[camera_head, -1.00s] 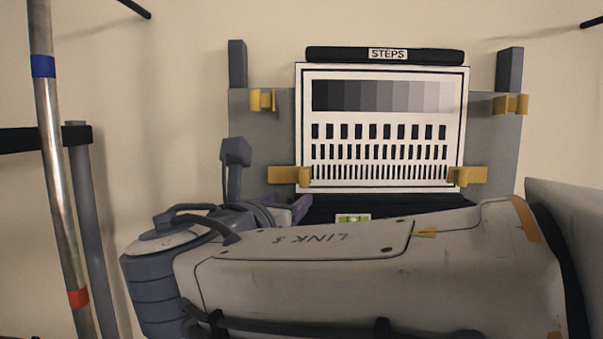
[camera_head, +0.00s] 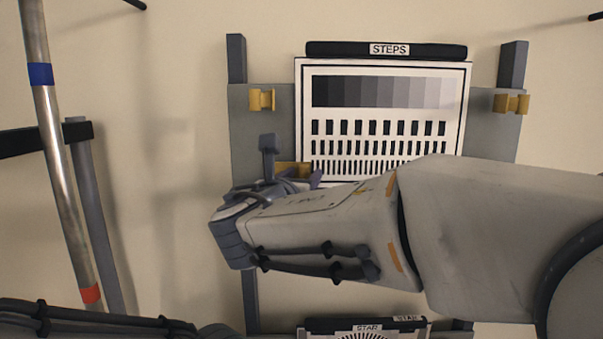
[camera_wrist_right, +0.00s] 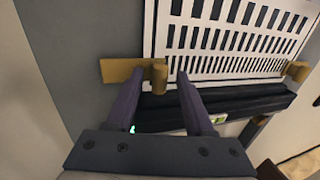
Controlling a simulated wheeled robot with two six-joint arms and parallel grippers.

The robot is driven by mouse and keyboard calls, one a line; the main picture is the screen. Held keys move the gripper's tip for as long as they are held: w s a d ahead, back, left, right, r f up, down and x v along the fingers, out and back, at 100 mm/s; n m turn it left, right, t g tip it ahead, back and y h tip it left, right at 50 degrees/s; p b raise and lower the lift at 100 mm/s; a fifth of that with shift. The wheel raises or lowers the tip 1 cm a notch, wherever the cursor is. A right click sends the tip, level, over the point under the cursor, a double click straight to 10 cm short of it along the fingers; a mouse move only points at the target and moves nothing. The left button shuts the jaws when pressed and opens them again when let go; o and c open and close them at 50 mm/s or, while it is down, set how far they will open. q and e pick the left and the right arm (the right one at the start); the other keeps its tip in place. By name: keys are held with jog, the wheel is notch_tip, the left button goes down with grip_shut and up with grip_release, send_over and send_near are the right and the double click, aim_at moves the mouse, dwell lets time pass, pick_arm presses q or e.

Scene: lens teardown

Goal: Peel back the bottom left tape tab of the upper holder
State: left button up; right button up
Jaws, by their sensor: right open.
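The upper holder, a grey board (camera_head: 262,135), carries a test chart (camera_head: 380,115) labelled STEPS. Its bottom left yellow tape tab (camera_head: 293,169) is partly hidden by my right gripper (camera_head: 303,181) in the head view. In the right wrist view this tab (camera_wrist_right: 120,70) lies flat on the grey board at its left part, with a raised end (camera_wrist_right: 158,76) beside the chart's lower left corner. My right gripper (camera_wrist_right: 160,78) is open there, its two fingers on either side of the raised end. I cannot tell whether they touch it. My left gripper is out of view.
The bottom right tab (camera_wrist_right: 298,70) shows in the wrist view. A lower chart labelled STAR (camera_head: 366,328) sits below. A metal pole (camera_head: 58,160) stands at left.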

grip_shut()
dwell(1.4)
